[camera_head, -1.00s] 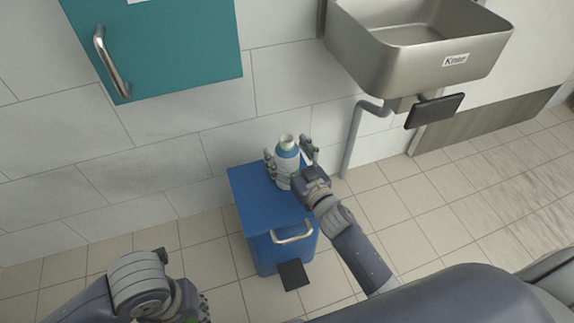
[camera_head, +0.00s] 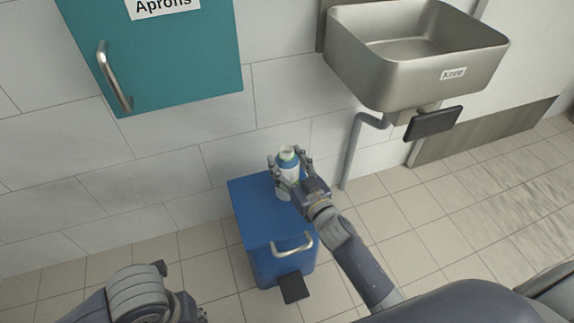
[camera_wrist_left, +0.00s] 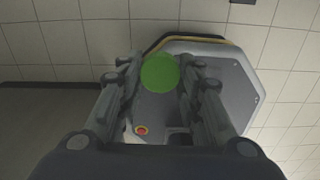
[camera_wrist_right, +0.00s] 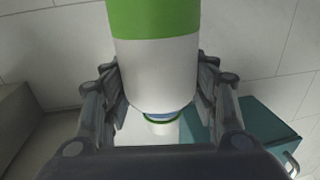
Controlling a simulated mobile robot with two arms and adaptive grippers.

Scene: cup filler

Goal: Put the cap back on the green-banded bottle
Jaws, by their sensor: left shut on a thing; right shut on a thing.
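The green-banded bottle (camera_head: 286,158) is upright over the blue bin, white with a blue shoulder and an open neck. My right gripper (camera_head: 286,175) is shut around its body from the near right. In the right wrist view the white body and green band of the bottle (camera_wrist_right: 158,70) fill the space between the fingers, with the neck at the bottom of the picture. In the left wrist view, my left gripper (camera_wrist_left: 160,80) is shut on the round green cap (camera_wrist_left: 160,72). In the head view the left gripper is mostly cut off at the bottom edge, and the cap is not visible.
The blue bin (camera_head: 262,222) with a handle and black pedal stands against the tiled wall. A steel sink (camera_head: 420,75) hangs at the upper right with its pipe below. A teal cabinet (camera_head: 190,70) labelled "Aprons" hangs at the upper left. Bare floor lies to the right.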

